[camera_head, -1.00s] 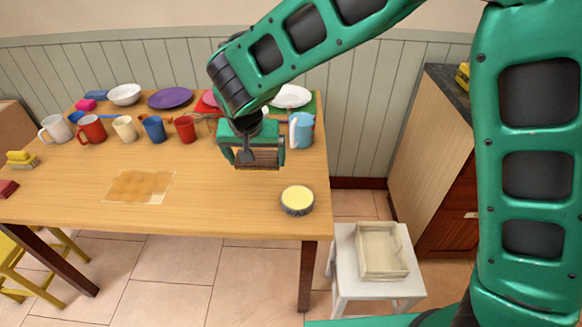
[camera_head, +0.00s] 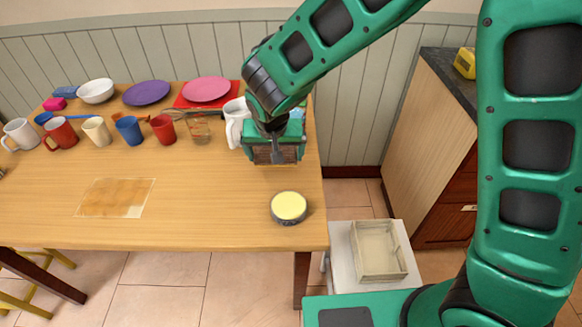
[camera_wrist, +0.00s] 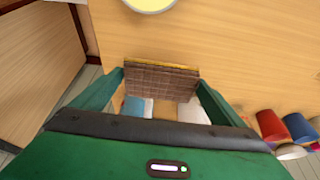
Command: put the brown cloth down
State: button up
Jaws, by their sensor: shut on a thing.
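The brown cloth (camera_head: 274,155) is a folded, checked brown piece held in my gripper (camera_head: 275,160) over the right part of the wooden table. In the wrist view the brown cloth (camera_wrist: 160,80) spans between the two green fingers of my gripper (camera_wrist: 160,83), with a yellow strip along its far edge. My gripper is shut on it and points down. I cannot tell whether the cloth touches the table (camera_head: 200,225).
A round tin with a pale yellow top (camera_head: 289,207) stands near the front right edge. A tan stained patch (camera_head: 115,197) is at left. Mugs, a white pitcher (camera_head: 235,122) and plates line the back. A tray (camera_head: 378,250) sits on a white stool. The front middle is clear.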

aim_at(288, 157)
jog(key=d+f, duration=0.2)
jog(key=d, duration=0.1)
jog(key=shift+d+f, duration=0.1)
jog(key=shift+d, duration=0.1)
jog(key=shift+f, duration=1.95)
jog(key=o, duration=0.6)
jog(key=shift+w+f, duration=0.1)
jog(key=shift+o, duration=0.2)
jog(key=v, duration=1.2)
